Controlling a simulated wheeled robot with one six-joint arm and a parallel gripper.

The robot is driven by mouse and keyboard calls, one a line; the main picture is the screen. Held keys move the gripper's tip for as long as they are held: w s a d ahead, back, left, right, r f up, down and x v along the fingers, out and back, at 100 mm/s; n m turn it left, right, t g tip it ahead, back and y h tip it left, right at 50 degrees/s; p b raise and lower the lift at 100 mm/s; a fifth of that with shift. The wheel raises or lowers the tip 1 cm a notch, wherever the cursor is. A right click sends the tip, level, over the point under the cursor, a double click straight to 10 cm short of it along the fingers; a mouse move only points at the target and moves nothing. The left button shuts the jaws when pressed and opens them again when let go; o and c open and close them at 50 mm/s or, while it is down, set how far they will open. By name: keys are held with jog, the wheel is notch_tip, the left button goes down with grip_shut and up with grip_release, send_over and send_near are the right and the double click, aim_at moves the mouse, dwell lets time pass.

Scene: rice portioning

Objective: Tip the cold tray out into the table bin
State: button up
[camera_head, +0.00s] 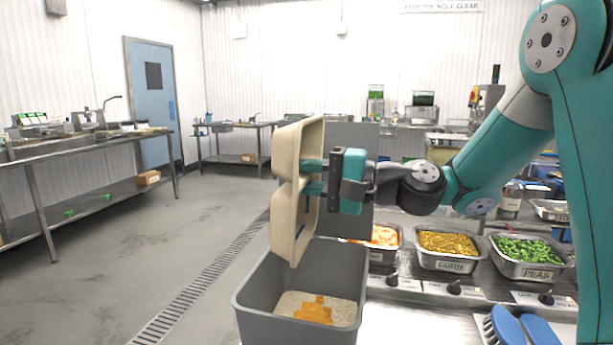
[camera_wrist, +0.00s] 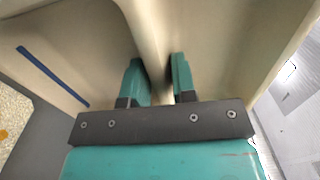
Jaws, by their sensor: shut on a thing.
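The cold tray is a beige compartment tray (camera_head: 285,155), tilted up on its side over the table bin. My gripper (camera_head: 312,178) is shut on it, with the teal fingers pinching a divider wall between two compartments, as the wrist view (camera_wrist: 158,85) also shows. A blue strip (camera_wrist: 52,76) marks the tray's surface in the wrist view. The table bin (camera_head: 262,308) is a grey open box below the tray. Pale grain and an orange mass (camera_head: 315,312) lie on its floor. The tray's inner faces are mostly turned from the head view, but those seen in the wrist view look empty.
Steel pans of corn (camera_head: 446,243), peas (camera_head: 530,252) and an orange food (camera_head: 383,237) stand right of the bin. Open floor with a drain grate (camera_head: 190,300) is to the left.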

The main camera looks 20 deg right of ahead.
jog(key=shift+r, duration=0.1)
